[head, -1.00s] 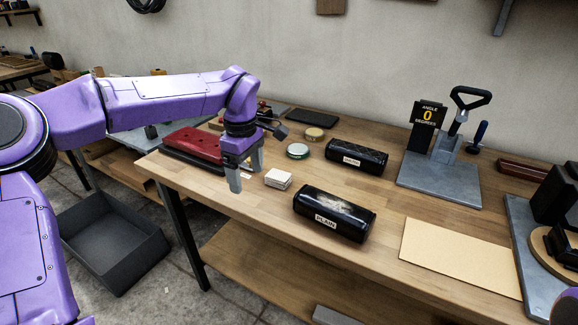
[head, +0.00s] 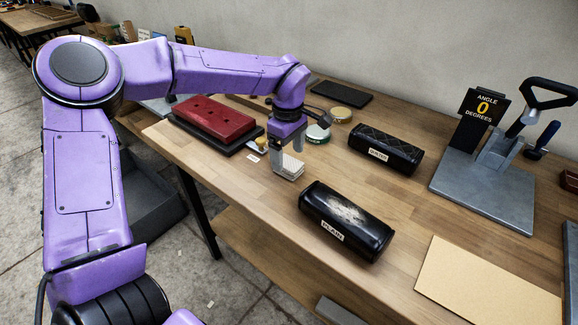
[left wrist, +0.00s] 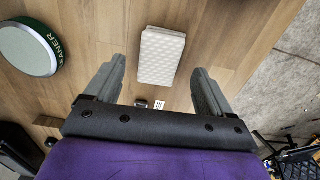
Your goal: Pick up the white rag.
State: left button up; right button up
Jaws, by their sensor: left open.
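The white rag (head: 290,168) is a small folded stack on the wooden table, partly hidden behind my left gripper in the head view. In the left wrist view the rag (left wrist: 161,54) shows a quilted white face between and a little beyond the fingertips. My left gripper (head: 288,154) points down over the rag with its fingers apart. In the left wrist view the open fingers (left wrist: 160,70) stand on either side, with gaps to the rag. Whether the fingertips reach table height is unclear. My right gripper is out of view.
A black roll marked PLAIN (head: 345,220) lies in front and right of the rag, another black roll (head: 386,150) behind it. A green-rimmed cleaner tin (head: 317,133) is close behind the gripper. A red block (head: 214,119) lies left. A clamp stand (head: 485,190) stands right.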

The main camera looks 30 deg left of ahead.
aim_at(288, 163)
pick_arm(q)
notch_tip(288, 163, down, 3)
jog(key=shift+f, duration=0.2)
jog(key=c, duration=1.1)
jog(key=shift+o, duration=0.2)
jog(key=shift+r, duration=0.1)
jog(key=shift+r, duration=0.35)
notch_tip(288, 163, up, 3)
jog(key=shift+d+f, duration=0.1)
jog(key=shift+f, duration=0.05)
jog(key=s+r, duration=0.1)
jog(key=s+d+r, duration=0.1)
jog(key=r, duration=0.1)
jog(key=s+d+r, duration=0.1)
jog(key=shift+d+r, duration=0.1)
jog(key=shift+r, duration=0.05)
jog(key=s+d+r, duration=0.1)
jog(key=s+d, duration=0.1)
jog(key=s, duration=0.1)
jog(key=s+d+r+b, duration=0.1)
jog(key=s+r, duration=0.1)
jog(key=s+d+r, duration=0.2)
jog(key=s, duration=0.1)
jog(key=shift+s+d+r, duration=0.1)
jog(key=shift+s+d, duration=0.2)
jog(key=shift+d, duration=0.05)
jog(key=shift+c, duration=0.6)
